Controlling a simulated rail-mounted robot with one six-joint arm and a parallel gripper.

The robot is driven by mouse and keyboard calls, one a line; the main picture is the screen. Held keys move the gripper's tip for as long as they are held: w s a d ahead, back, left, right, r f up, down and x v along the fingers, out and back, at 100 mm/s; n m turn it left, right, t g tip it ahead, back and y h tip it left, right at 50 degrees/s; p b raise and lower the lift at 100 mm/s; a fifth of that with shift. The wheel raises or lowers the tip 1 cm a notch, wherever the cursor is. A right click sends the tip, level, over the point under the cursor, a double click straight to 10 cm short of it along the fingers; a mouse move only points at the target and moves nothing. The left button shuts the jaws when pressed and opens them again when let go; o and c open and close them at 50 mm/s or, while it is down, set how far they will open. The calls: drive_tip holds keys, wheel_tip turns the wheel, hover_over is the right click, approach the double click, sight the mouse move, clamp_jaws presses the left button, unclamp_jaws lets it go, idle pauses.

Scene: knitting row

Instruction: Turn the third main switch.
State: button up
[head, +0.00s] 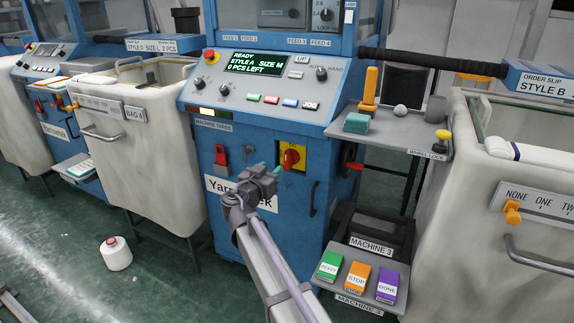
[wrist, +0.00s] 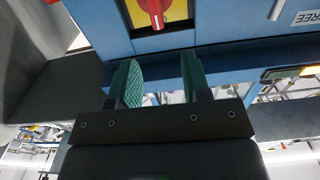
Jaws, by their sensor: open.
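The main switch of machine three is a red rotary knob (head: 291,158) on a yellow plate (head: 293,166), on the lower blue front of the machine. In the wrist view the knob (wrist: 152,10) shows at the top edge, partly cut off, on its yellow plate (wrist: 172,35). My gripper (head: 267,171) is in front of the blue panel, just left of the switch in the head view. In the wrist view its green-padded fingers (wrist: 160,78) are apart with nothing between them. The knob lies beyond the fingertips, and no contact shows.
The "MACHINE THREE" label (head: 213,125) and a red device (head: 221,155) are left of the switch. A dark handle (head: 312,198) is to its right. A button stand (head: 362,272) and a shelf (head: 400,128) stand further right. A white cone (head: 116,254) is on the floor.

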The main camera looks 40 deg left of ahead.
sight(286, 156)
drive_tip(key=x, duration=1.1)
drive_tip(key=shift+d, duration=0.15)
clamp_jaws()
